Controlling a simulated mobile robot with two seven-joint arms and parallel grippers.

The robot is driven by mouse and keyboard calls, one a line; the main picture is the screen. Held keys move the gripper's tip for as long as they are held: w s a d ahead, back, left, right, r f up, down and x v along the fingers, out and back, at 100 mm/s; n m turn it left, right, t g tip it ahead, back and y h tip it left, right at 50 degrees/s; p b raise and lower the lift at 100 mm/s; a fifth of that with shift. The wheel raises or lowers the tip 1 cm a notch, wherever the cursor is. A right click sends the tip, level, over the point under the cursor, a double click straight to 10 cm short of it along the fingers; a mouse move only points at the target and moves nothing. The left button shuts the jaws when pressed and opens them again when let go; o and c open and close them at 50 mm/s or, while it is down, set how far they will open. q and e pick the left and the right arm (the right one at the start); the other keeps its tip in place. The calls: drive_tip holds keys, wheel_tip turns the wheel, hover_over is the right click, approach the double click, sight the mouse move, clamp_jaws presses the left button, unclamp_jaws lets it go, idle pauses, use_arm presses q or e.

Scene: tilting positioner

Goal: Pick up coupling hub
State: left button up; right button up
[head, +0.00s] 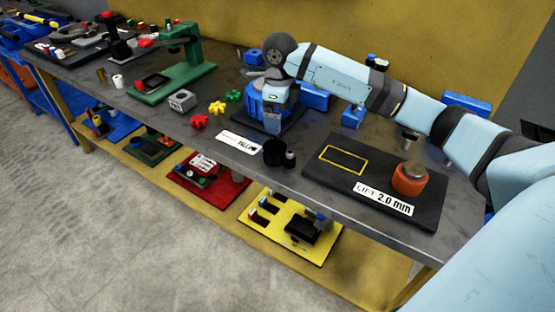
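No part is clearly marked as the coupling hub, and I cannot tell which one it is. Small candidates are a grey block with a round opening (183,101) beside the green press and a dark cylinder (275,152) near the bench's front edge. Star-shaped pieces in red (199,121), yellow (217,108) and green (233,96) lie between them. My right gripper (273,122) points down in front of the blue positioner (254,101), behind the dark cylinder. Its fingertips are too small and dark to read. My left gripper is not in view.
A black plate (345,190) with a "2.0 mm" label carries an orange part (410,180) under a metal post. A green press (180,78) stands left of centre. Coloured trays, including a yellow one (275,240), lie on the lower shelf. The bench's front left strip has free room.

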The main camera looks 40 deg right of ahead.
sight(277, 152)
wheel_tip(277, 152, down, 8)
drive_tip(key=shift+w+a+f, duration=0.15)
drive_tip(key=shift+f, duration=1.2)
drive_tip(key=shift+w+a+f, duration=0.1)
drive_tip(key=shift+f, duration=1.25)
drive_tip(key=shift+r, duration=0.1)
drive_tip(key=c, duration=1.4)
drive_tip(key=shift+c, duration=0.2)
